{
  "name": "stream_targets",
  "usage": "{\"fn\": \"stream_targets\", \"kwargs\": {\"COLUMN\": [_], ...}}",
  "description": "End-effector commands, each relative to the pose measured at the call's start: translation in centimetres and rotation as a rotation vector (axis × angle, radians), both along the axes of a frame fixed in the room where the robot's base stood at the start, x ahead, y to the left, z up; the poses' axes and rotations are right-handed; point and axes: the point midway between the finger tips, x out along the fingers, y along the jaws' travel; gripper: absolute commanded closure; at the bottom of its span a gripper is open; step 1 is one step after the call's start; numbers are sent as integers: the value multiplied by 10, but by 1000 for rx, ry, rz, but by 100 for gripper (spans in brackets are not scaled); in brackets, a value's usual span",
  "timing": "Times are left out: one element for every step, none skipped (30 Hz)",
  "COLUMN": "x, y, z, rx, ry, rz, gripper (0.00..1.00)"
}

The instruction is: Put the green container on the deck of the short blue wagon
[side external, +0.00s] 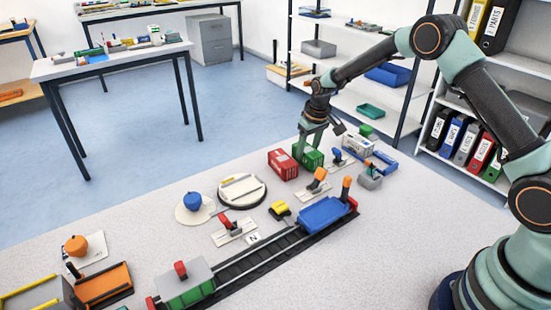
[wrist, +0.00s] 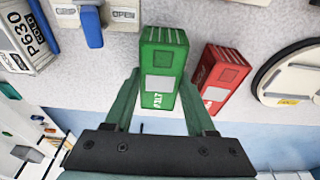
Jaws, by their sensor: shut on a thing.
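The green container (side external: 314,160) stands at the back of the table, and it also shows in the wrist view (wrist: 163,62). My gripper (side external: 307,146) comes down on it from above and is shut on it. In the wrist view its two fingers (wrist: 158,92) lie along the container's sides. I cannot tell whether the container is clear of the table. The short blue wagon (side external: 322,214) is on the track at the right, its deck bare.
A red container (side external: 282,164) stands close beside the green one, also in the wrist view (wrist: 217,78). A white container (side external: 357,144) is to the right. A grey-and-green wagon (side external: 186,284) is nearer.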

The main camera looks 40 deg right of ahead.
Motion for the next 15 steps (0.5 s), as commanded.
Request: {"fn": "stream_targets", "kwargs": {"x": [1,1,1,0,0,1,1,1,1,1,1,1,1,1,1], "y": [0,0,0,0,0,0,0,0,0,0,0,0,0,0,0], "z": [6,9,13,15,18,22,24,27,31,33,36,40,42,45,49], "rx": [0,0,0,0,0,0,0,0,0,0,0,0,0,0,0], "ry": [-4,-4,-3,-3,-3,-4,-4,-4,-3,-3,-4,-4,-4,-3,-4], "rz": [0,0,0,0,0,0,0,0,0,0,0,0,0,0,0], "gripper": [100,100,100,100,100,100,100,100,100,100,100,100,100,100,100]}}
